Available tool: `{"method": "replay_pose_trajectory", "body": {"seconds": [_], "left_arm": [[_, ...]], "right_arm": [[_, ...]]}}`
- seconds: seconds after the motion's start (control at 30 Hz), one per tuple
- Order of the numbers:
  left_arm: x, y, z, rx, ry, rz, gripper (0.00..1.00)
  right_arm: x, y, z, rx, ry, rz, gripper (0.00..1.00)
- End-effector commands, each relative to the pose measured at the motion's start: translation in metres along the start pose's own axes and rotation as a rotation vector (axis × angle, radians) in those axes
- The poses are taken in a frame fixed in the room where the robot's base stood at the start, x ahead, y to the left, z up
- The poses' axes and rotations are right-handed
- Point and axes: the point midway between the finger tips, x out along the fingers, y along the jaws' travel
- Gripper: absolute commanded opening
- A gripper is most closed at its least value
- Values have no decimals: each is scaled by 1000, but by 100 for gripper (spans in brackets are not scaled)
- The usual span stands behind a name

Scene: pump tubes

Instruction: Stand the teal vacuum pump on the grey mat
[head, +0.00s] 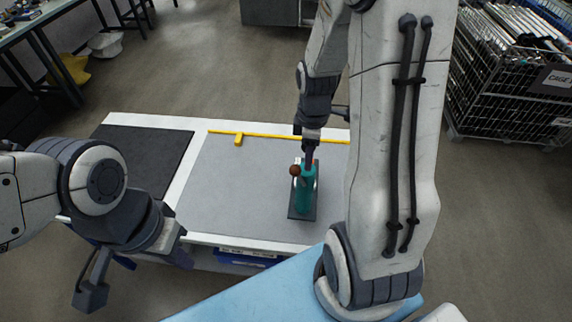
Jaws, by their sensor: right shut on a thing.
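The teal vacuum pump (305,197) is right of the middle of the bench in the head view, with a brown round knob (295,170) at its upper left. My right gripper (309,156) is shut on the pump's upper part from above. The pump looks roughly upright over a dark rectangular plate (301,215); whether it touches the plate cannot be told. The broad grey mat (230,190) spreads to the left of and around the plate. My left gripper (177,254) hangs at the bench's front left, away from the pump; its fingers are mostly hidden.
A darker mat (140,157) covers the bench's left part, with a white strip beside it. A yellow rule (275,136) lies along the back. Blue bins (245,257) sit below the front edge. The grey mat left of the pump is bare.

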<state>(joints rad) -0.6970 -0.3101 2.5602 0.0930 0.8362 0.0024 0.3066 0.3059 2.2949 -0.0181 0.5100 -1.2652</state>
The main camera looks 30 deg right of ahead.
Motion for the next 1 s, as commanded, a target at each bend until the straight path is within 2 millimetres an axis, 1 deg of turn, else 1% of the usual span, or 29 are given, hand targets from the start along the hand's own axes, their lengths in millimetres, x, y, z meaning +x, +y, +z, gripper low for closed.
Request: {"method": "replay_pose_trajectory", "body": {"seconds": [0.03, 0.1, 0.2, 0.3, 0.47, 0.6, 0.73, 0.83, 1.0], "left_arm": [[-6, 0, 0, 0, 0, 0, 0], [-10, 1, -1, -1, 0, 0, 0], [-14, 1, -1, -1, 0, 0, 0], [-16, 1, -1, 0, 0, 0, 0], [-19, 1, -1, 0, 0, 0, 0], [-26, 2, -2, 2, 0, 0, 0], [-29, 2, -2, 2, 0, 0, 0], [-29, 2, -2, 2, 0, 0, 0], [-28, 2, -2, 2, 0, 0, 0]], "right_arm": [[5, 3, -12, -7, -1, -2, 0], [13, 8, -26, -8, -1, -2, 0], [23, 13, -42, -7, 0, 0, 0], [30, 16, -51, -5, 0, 1, 0], [38, 17, -55, -3, 0, 1, 0], [57, 16, -54, -2, -1, -3, 0], [70, 16, -55, -1, 0, 0, 0], [74, 16, -55, -1, 1, 2, 0], [74, 16, -54, -1, 1, 2, 0]]}}
